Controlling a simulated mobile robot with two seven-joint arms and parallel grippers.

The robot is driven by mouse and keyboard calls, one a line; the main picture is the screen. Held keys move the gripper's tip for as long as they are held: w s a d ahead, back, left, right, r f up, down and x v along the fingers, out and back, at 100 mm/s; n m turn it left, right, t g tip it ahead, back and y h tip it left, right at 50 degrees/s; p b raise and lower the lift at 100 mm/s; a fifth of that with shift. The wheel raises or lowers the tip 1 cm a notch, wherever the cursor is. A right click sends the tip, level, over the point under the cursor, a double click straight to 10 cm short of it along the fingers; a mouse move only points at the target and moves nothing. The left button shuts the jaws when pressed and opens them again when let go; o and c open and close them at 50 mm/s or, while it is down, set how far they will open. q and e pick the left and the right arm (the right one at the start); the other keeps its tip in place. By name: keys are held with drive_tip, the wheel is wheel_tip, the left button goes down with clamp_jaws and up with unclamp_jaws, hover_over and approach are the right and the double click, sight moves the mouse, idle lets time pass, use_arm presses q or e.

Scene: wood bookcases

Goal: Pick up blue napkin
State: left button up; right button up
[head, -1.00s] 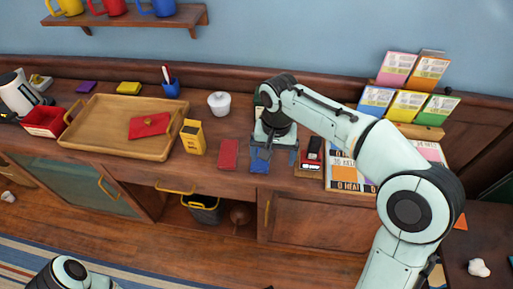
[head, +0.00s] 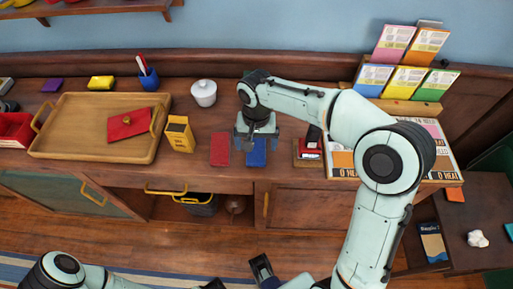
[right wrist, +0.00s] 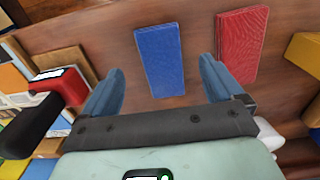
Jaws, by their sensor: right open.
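The blue napkin (head: 257,158) lies flat on the wood counter near its front edge. In the right wrist view the napkin (right wrist: 160,62) shows whole, as a blue rectangle between and beyond the two fingertips. My right gripper (head: 256,141) is open and empty over the napkin's far part, with one finger to each side. Its spread fingers also show in the right wrist view (right wrist: 162,75). Contact with the napkin cannot be told. My left arm (head: 62,268) shows at the bottom left; its jaws cannot be made out clearly.
A red napkin (head: 220,149) lies close left of the blue one. A red-and-black stamp-like object (head: 309,147) stands close right. A yellow box (head: 179,134), a white lidded pot (head: 204,93) and a wooden tray (head: 60,151) are further left. Cards and a rack (head: 408,105) stand right.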

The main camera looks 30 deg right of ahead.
sight(256, 153)
wheel_tip(256, 153, down, 5)
drive_tip(key=shift+r+b, duration=0.1)
drive_tip(key=shift+b, duration=0.2)
drive_tip(key=c, duration=1.1)
